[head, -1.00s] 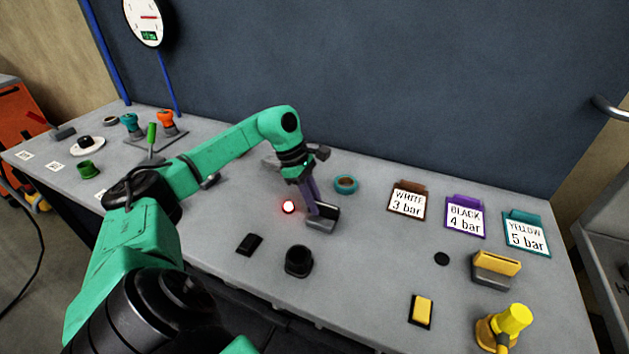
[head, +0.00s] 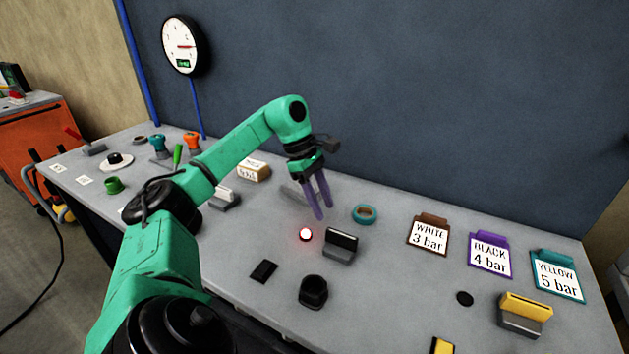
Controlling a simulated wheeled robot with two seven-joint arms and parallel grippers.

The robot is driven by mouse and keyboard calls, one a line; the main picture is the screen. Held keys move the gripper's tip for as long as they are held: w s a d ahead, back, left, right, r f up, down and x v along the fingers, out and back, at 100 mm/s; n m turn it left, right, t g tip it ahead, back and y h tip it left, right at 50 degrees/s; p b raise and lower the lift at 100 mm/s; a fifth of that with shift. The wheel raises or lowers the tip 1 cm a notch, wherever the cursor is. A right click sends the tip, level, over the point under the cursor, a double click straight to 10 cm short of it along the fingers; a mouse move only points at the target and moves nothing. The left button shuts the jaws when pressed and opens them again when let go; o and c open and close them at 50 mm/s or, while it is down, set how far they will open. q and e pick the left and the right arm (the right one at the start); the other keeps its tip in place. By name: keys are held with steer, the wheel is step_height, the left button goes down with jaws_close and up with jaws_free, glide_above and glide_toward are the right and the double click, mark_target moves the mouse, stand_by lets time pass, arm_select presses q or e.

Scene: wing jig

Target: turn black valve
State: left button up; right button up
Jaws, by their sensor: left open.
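The black valve (head: 341,239), a black bar-shaped handle on a grey base, stands near the middle of the bench. My left gripper (head: 321,211) is open, its two purple fingers pointing down. It is empty and appears above and behind the valve, apart from it. The purple "BLACK 4 bar" sign (head: 490,255) stands to the right, between the brown "WHITE 3 bar" sign (head: 428,236) and the teal "YELLOW 5 bar" sign (head: 557,277). A round gauge (head: 181,46) with a red needle and green display hangs on the wall. My right gripper is not in view.
A glowing red lamp (head: 305,235) sits left of the valve. A black cup-like part (head: 313,291) and a black pad (head: 264,271) lie in front. A teal ring (head: 364,214) lies behind. A yellow valve (head: 525,312) is at right, a white one (head: 224,197) at left.

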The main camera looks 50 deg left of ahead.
arm_select(q)
steer(key=p+v, duration=0.1)
steer(key=v, duration=0.5)
steer(key=shift+r, duration=0.25)
steer(key=shift+a, duration=0.1)
